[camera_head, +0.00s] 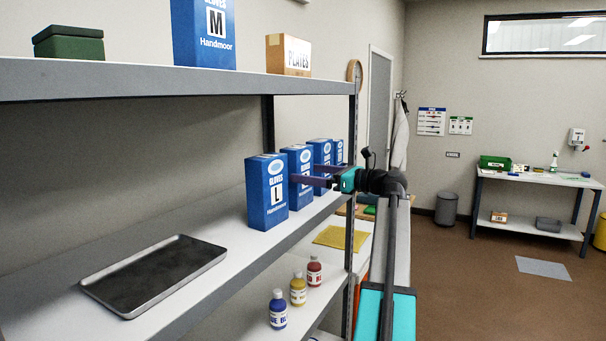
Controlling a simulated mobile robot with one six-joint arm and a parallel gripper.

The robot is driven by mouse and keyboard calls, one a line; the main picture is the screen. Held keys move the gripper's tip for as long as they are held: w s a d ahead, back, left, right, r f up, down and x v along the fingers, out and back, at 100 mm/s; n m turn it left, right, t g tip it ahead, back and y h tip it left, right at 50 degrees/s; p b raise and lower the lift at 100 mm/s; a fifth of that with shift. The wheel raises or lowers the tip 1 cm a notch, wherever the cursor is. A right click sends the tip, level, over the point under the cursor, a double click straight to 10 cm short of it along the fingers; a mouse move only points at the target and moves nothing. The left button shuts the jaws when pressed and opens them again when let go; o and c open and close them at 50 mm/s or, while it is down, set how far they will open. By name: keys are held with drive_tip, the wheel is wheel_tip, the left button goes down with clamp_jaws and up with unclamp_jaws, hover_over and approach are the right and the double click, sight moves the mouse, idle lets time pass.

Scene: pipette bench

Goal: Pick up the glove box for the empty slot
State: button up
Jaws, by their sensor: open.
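Several blue glove boxes stand upright in a row on the middle shelf. The nearest glove box (267,196) is marked L and Handmoor; a second glove box (297,160) is behind it, and others recede to the right. Another blue glove box (204,33), marked M, stands on the upper shelf. My gripper (303,182) reaches in from the right, open, with its dark fingers at the second box in the row. I cannot tell whether they touch it or straddle it. The fingers partly hide the boxes behind. I cannot make out which gap is the empty slot.
A dark tray (155,273) lies left on the middle shelf (226,224), with bare shelf around it. Blue, yellow and red bottles (298,289) stand below. A shelf post (352,150) rises near my arm. The upper shelf (180,80) overhangs the row.

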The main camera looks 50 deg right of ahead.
sight(306, 171)
drive_tip(key=shift+w, duration=0.2)
drive_tip(key=x, duration=0.1)
drive_tip(key=p+x, duration=0.2)
drive_tip(key=x, duration=0.1)
drive_tip(key=shift+d+r, duration=0.2)
drive_tip(key=shift+r, duration=0.05)
drive_tip(key=shift+w+a+f, duration=0.1)
drive_tip(key=shift+w, duration=0.45)
drive_tip(key=shift+c, duration=0.4)
drive_tip(key=c, duration=1.1)
